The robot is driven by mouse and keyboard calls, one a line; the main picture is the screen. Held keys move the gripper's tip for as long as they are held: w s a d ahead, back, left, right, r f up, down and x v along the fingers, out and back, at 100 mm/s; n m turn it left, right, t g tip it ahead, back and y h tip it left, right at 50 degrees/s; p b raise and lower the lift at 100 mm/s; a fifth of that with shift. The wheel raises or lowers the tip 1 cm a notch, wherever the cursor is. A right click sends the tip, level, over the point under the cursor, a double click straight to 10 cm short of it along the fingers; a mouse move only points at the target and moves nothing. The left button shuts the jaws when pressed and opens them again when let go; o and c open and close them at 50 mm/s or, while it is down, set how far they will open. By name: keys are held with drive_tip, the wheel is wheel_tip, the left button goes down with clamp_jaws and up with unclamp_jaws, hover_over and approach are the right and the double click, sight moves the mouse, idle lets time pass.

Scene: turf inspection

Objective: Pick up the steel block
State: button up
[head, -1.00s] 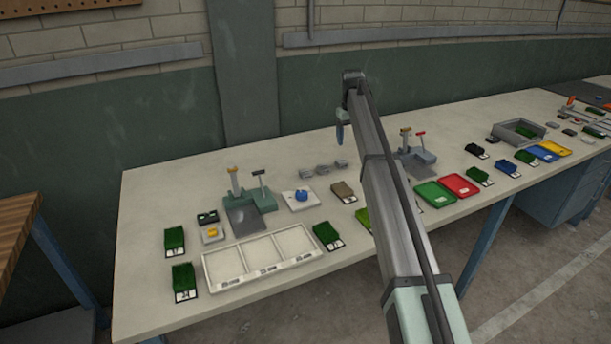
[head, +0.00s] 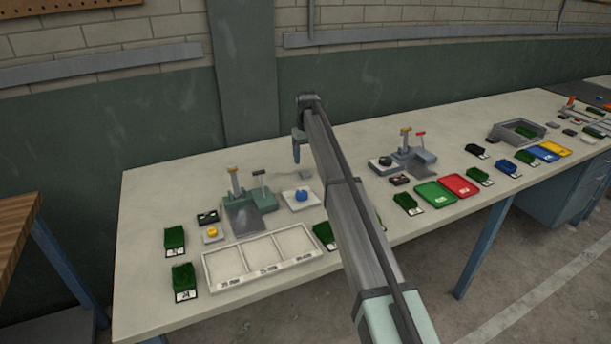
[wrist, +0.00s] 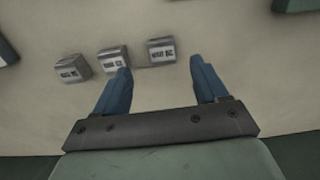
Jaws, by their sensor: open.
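I cannot tell which one the task means; the labels are too small to read surely. My gripper (wrist: 161,66) is open and empty, with blue fingers. The right block lies just beyond the gap between the fingertips, and the middle one is beside the left fingertip. In the head view my gripper (head: 297,157) is above the table, near one grey block (head: 306,174); my arm hides the others.
The long table (head: 150,290) carries a white three-part tray (head: 211,274), a green-grey fixture (head: 250,203) and a white plate with a blue knob (head: 301,197). Green (head: 434,195) and red (head: 461,186) trays lie to the right. The wall stands close behind.

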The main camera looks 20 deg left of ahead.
sight(305, 172)
drive_tip(key=shift+w+a+f, duration=0.1)
drive_tip(key=shift+a+f, duration=0.05)
drive_tip(key=shift+f, duration=1.55)
drive_tip(key=shift+w+a+f, duration=0.1)
drive_tip(key=shift+a+f, duration=0.05)
drive_tip(key=shift+f, duration=1.55)
drive_tip(key=c, duration=1.3)
